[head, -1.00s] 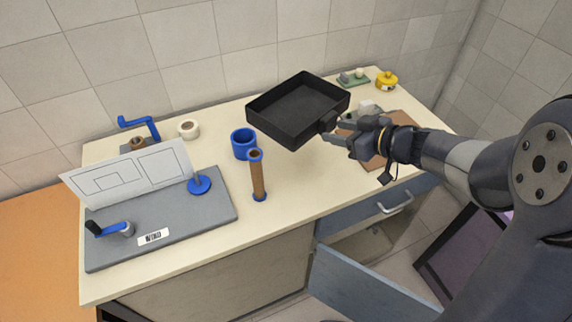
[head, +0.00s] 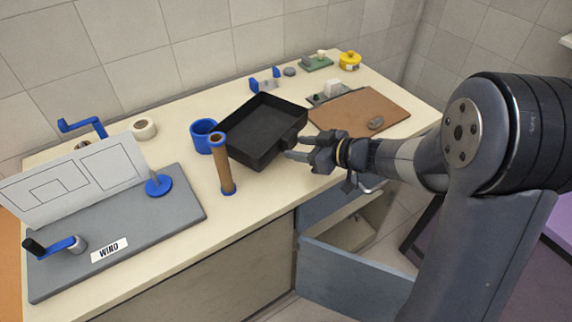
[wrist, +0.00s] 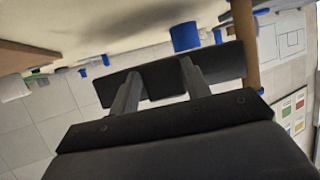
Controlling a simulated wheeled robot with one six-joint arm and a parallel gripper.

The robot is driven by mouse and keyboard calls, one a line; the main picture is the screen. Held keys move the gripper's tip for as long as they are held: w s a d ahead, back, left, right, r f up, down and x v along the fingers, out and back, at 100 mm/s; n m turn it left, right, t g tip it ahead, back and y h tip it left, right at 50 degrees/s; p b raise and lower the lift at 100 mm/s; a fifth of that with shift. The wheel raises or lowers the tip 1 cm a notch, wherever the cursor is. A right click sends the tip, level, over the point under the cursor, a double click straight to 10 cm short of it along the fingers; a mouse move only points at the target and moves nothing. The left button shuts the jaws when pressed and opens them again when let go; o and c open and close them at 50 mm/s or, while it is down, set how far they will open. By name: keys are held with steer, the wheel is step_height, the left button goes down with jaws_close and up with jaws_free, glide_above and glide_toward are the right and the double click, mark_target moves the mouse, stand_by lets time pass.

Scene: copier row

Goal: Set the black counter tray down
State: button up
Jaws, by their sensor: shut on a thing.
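The black counter tray (head: 240,154) is a shallow, empty, open-topped box, in the middle of the head view. It is low over the counter or on it; I cannot tell whether its base touches. My gripper (head: 296,147) is at its right side, shut on the handle block at the tray's near right wall. In the wrist view the dark tray (wrist: 220,62) spans behind my two fingers (wrist: 162,82). The counter (head: 275,192) is cream coloured.
A blue cup (head: 204,136) and a brown roller with blue ends (head: 224,170) stand close at the tray's left. A grey board (head: 120,245) lies farther left. A brown board (head: 350,112) is at the right. The drawer (head: 350,275) below is open.

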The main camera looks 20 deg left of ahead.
mark_target(300, 173)
steer(key=shift+f+b, duration=0.35)
steer(key=shift+f, duration=3.1)
steer(key=shift+f, duration=0.2)
steer(key=o, duration=1.2)
steer(key=shift+c, duration=0.2)
steer(key=shift+r, duration=0.25)
steer(key=v, duration=1.2)
steer(key=shift+f, duration=0.1)
